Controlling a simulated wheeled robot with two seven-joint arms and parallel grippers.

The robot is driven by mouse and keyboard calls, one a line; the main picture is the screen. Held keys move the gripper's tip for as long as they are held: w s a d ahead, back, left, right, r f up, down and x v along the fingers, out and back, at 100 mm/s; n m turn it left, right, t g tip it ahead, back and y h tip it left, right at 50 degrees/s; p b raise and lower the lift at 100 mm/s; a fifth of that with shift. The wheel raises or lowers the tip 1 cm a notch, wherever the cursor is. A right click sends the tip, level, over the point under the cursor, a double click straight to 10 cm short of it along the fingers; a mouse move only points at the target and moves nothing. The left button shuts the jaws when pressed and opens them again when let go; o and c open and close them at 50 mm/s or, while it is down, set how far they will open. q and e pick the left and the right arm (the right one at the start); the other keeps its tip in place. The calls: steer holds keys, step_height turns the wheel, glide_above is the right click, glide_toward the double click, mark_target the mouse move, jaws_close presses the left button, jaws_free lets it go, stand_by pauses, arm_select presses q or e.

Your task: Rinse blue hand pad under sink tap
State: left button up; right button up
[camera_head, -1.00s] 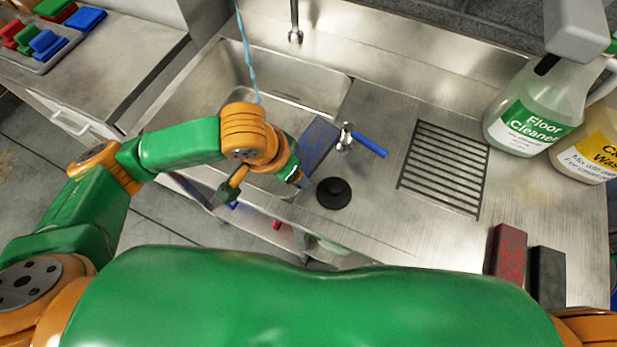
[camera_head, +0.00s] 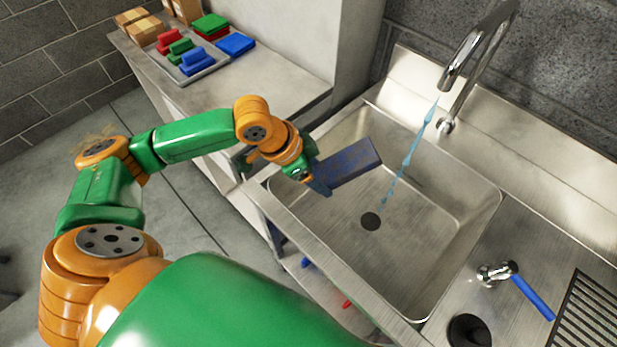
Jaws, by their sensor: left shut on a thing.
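The blue hand pad (camera_head: 348,164) is a dark blue-grey block with a worn, stained face. My left gripper (camera_head: 312,176) is shut on its left end and holds it over the left part of the steel sink basin (camera_head: 425,270). The chrome tap (camera_head: 466,62) arches over the far side of the basin. A thin blue stream of water (camera_head: 408,158) runs from its spout toward the drain (camera_head: 370,221). The pad is to the left of the stream, apart from it. My right gripper is out of view.
A blue-handled valve (camera_head: 520,288) stands on the counter right of the basin, near a black round hole (camera_head: 469,331) and a slotted drain grid (camera_head: 590,315). A side counter at upper left holds a tray (camera_head: 186,72) of coloured pads and cardboard boxes (camera_head: 138,22).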

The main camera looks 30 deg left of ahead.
mark_target(335, 169)
arm_select(q)
steer(key=w+d, duration=0.1)
steer(key=w+d+b, duration=0.1)
steer(key=d, duration=0.1)
steer(key=shift+w+d+f, duration=0.15)
steer(key=shift+w+d, duration=0.1)
steer(key=w+d+p, duration=0.1)
steer(key=w+d, duration=0.3)
steer(key=shift+w+d+p, duration=0.3)
steer(key=shift+w+d, duration=0.1)
steer(key=shift+a, duration=0.1)
stand_by(1.0)
stand_by(2.2)
